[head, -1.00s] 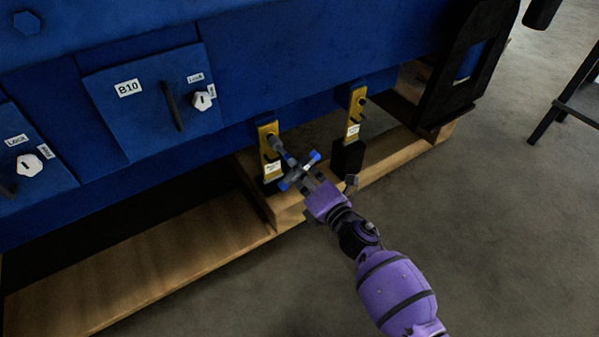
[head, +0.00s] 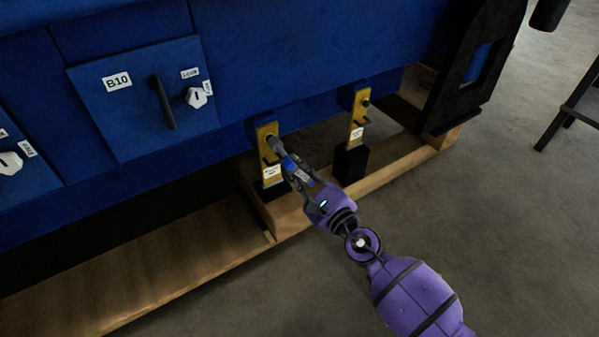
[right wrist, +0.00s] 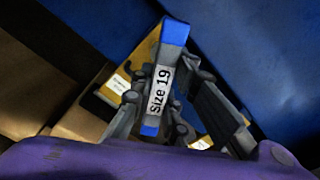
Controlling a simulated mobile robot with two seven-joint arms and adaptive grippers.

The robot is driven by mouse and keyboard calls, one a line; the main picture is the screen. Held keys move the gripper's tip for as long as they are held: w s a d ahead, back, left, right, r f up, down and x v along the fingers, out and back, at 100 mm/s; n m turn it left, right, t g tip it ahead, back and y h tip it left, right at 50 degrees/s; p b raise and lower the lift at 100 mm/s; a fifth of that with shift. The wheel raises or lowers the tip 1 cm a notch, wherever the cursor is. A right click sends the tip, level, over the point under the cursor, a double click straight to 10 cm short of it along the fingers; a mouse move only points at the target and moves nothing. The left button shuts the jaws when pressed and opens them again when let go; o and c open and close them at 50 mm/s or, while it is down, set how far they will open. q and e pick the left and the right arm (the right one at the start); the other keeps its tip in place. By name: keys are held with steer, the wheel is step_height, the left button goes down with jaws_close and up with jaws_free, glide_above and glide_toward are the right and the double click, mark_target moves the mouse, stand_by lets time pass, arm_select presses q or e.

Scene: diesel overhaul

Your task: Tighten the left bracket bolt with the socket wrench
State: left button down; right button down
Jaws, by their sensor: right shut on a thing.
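The left bracket (head: 267,143) is a yellow plate on the blue engine's lower edge. My right gripper (head: 297,172) is in front of it, shut on the socket wrench (head: 289,165), which has blue ends on its handle. The wrench's socket end reaches the left bracket near its middle and hides the bolt; I cannot tell whether it is fully seated. In the right wrist view the wrench handle (right wrist: 160,95) reads "Size 19" and lies between the fingers. The right bracket (head: 357,116) is a similar yellow plate with a dark bolt. My left gripper is not in view.
The blue engine housing (head: 290,60) fills the back, with a panel marked B10 (head: 116,83) and white lock knobs. A wooden pallet beam (head: 400,160) runs below the brackets. A dark stand (head: 575,110) is at the far right. The grey floor at the lower right is clear.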

stand_by(0.3)
steer(key=shift+w+a, duration=0.1)
steer(key=shift+w+a, duration=0.4)
steer(key=shift+w, duration=0.1)
steer(key=m, duration=0.5)
steer(key=shift+n, duration=0.3)
steer(key=c, duration=2.4)
jaws_free()
jaws_close()
steer(key=shift+d+f, duration=0.1)
